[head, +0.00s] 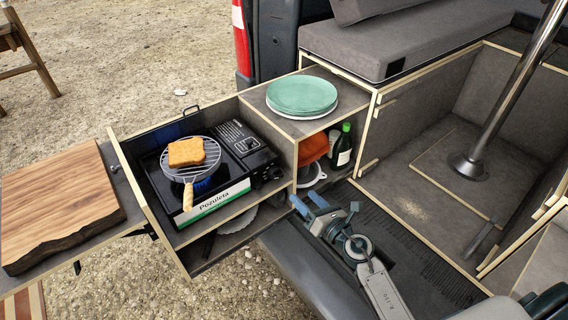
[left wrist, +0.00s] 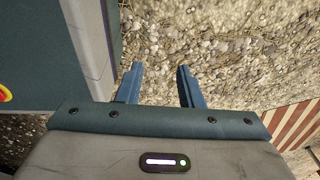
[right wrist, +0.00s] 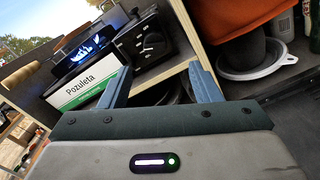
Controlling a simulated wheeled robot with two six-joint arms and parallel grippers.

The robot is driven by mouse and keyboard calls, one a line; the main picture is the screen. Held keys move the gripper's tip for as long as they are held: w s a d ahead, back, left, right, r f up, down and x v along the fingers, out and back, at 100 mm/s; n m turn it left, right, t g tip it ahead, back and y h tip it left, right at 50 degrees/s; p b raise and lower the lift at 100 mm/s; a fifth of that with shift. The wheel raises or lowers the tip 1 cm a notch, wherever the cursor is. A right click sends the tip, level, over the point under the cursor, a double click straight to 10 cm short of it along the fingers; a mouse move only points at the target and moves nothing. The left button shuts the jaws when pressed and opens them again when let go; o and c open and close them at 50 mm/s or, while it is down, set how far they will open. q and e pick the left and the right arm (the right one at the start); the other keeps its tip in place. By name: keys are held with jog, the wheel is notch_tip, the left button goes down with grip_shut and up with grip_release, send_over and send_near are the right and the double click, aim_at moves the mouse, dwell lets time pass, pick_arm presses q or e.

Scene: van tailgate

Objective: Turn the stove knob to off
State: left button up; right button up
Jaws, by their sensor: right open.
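The black camping stove (head: 240,143) with a white and green "Pozuleta" label sits in the pull-out drawer; a blue flame (head: 203,187) shows under the grill rack. My right gripper (head: 308,204) is open and empty, in front of and to the right of the stove, apart from the knob. My left gripper (left wrist: 160,74) is open and empty above gravel, outside the head view.
A round grill rack with toast (head: 186,152) lies over the burner, its wooden handle pointing forward. A cutting board (head: 55,200) is at left. Green plates (head: 302,95) stand on the cabinet, with a bottle (head: 342,148) and orange item below. A metal pole (head: 510,85) stands at right.

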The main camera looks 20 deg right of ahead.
aim_at(280, 176)
jog(key=shift+n, duration=0.3)
jog(key=x, duration=0.5)
jog(key=p+x, duration=0.1)
jog(key=x, duration=0.2)
jog(key=shift+w+a+r, duration=0.1)
jog(key=shift+a+r, duration=0.1)
jog(key=shift+a, duration=0.25)
jog(key=shift+x, duration=0.95)
jog(key=shift+c, duration=1.1)
pick_arm(q)
jog(key=s, duration=0.1)
jog(key=s+r, duration=0.1)
jog(key=s, duration=0.1)
jog(key=shift+s+a, duration=0.15)
pick_arm(e)
jog(key=c, duration=0.8)
